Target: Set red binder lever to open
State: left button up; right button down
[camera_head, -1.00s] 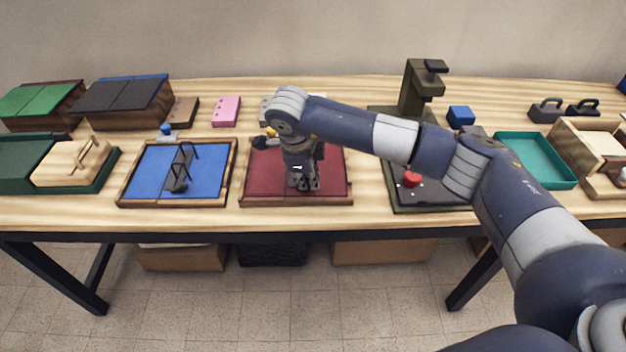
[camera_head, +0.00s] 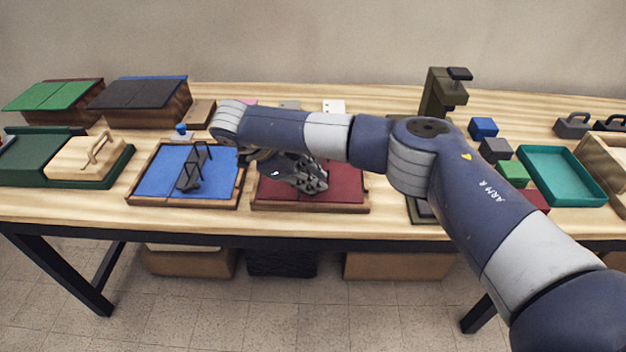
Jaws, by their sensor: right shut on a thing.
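The red binder (camera_head: 345,188) lies open on the table, a red surface in a wooden frame. My right gripper (camera_head: 312,184) is low over its middle, tilted with its fingers pointing right and toward the front edge. It is shut on the red binder lever, which the gripper and its wrist hide, so the lever's position cannot be read. My left gripper is not in view.
A blue binder (camera_head: 222,184) with dark rings lies just left. Left of it are a wooden block with a handle (camera_head: 85,160) and dark lidded boxes (camera_head: 140,104). A dark stand (camera_head: 436,98), small blocks and a teal tray (camera_head: 562,172) are at right.

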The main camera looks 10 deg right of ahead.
jog(key=c, duration=1.5)
grip_release()
jog(key=shift+c, duration=0.2)
jog(key=shift+a+r, duration=0.1)
jog(key=v, duration=1.1)
jog(key=shift+a+r, duration=0.2)
jog(key=shift+r, duration=0.15)
